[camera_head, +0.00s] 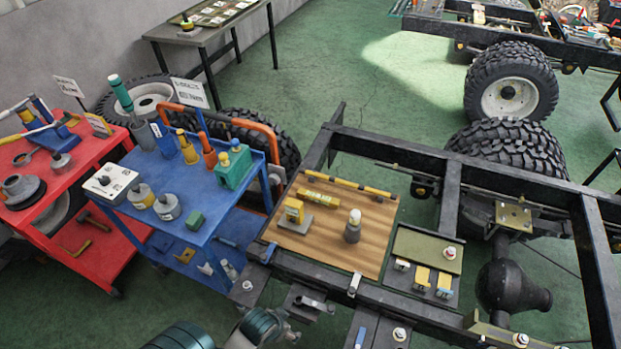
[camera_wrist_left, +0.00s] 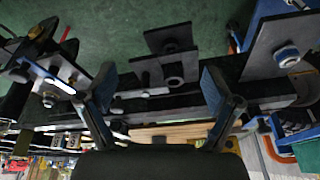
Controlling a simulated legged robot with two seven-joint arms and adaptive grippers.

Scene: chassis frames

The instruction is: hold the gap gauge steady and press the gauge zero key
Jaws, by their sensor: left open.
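What looks like the gap gauge is a small yellow block on a grey base (camera_head: 294,212), standing on the wooden board (camera_head: 342,257). I cannot make out its zero key at this size. My left arm comes in at the bottom of the head view, short of the board and over the chassis's near edge. In the left wrist view my left gripper (camera_wrist_left: 157,88) has its two fingers wide apart with nothing held between them. Dark chassis brackets (camera_wrist_left: 172,62) lie beyond the fingers. My right gripper is not in view.
A yellow bar (camera_head: 321,200) and a grey cone-shaped piece with a pale top (camera_head: 353,228) share the board. A green tray (camera_head: 427,248) is to its right. Black chassis rails (camera_head: 449,205) surround it. Blue (camera_head: 206,229) and red (camera_head: 73,184) carts stand left.

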